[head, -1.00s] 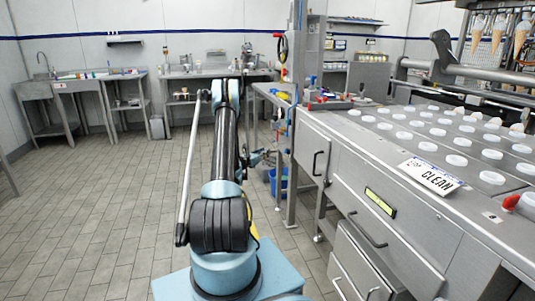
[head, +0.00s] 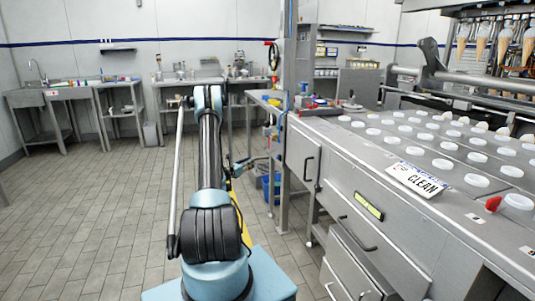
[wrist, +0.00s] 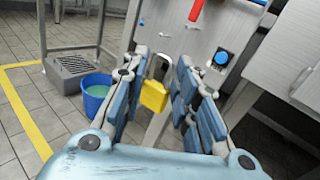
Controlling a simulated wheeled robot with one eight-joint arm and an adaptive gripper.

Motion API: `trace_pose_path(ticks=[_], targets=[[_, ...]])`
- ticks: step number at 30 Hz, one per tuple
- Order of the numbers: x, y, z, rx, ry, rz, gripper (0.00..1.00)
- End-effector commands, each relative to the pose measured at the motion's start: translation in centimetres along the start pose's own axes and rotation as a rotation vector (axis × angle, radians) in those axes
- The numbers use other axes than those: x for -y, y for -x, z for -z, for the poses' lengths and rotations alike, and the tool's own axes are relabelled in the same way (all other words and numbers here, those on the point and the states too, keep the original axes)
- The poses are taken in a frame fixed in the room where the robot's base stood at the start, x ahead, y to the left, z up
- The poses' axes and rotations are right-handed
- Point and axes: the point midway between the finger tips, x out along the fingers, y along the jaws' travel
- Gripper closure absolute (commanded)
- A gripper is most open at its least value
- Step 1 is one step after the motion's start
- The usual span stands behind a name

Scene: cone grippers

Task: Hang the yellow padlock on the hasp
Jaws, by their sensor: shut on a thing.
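The yellow padlock (wrist: 153,96) shows in the wrist view between the blue-padded fingers of my gripper (wrist: 165,95). Its grey shackle (wrist: 159,67) points up. My gripper is shut on it, and the padlock is in front of a grey metal panel (wrist: 190,45). I cannot clearly make out the hasp in either view. In the head view my arm reaches forward, and I cannot make out the padlock there.
A blue bucket (wrist: 97,92) stands on the floor to the left. In the head view a steel counter (head: 470,225) with drawers runs along the right; the tiled floor at left is clear.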

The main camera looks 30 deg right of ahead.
Motion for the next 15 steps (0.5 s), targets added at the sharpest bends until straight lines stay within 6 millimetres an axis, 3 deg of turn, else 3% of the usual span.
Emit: trace_pose_path(ticks=[5, 15], targets=[[-0.1, -0.8, -0.6, -0.014, -0.024, 0.005, 1.00], [-0.9, -4.8, -4.0, -0.101, -0.177, 0.029, 1.00]])
